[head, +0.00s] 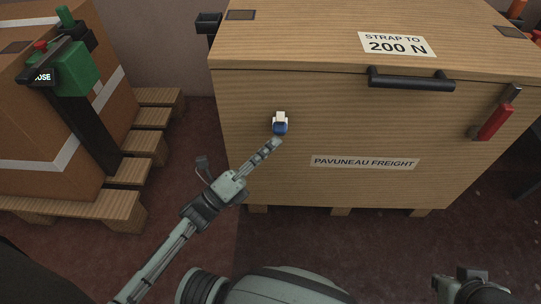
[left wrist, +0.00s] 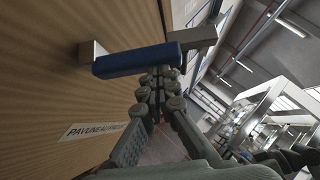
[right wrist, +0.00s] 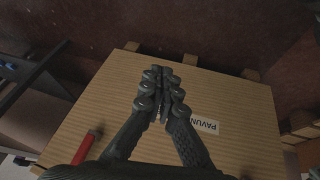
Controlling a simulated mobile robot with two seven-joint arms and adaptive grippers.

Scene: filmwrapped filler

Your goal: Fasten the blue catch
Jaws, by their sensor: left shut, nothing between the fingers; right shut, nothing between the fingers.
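The blue catch (head: 280,128) is on the front face of the wooden crate (head: 240,165), left of centre, with a pale metal part at its top. In the left wrist view its blue bar (left wrist: 137,61) stands out from the crate face, with metal pieces at both ends. My left gripper (head: 274,145) is shut and empty, its fingertips (left wrist: 160,82) just below the bar; I cannot tell whether they touch it.
A red catch (head: 495,120) hangs at the crate's right front. A black handle (head: 411,80) juts out under the lid edge. At left a strapped carton (head: 105,125) with a green tensioner (head: 77,70) stands on a pallet (head: 130,173). Floor between pallet and crate is clear.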

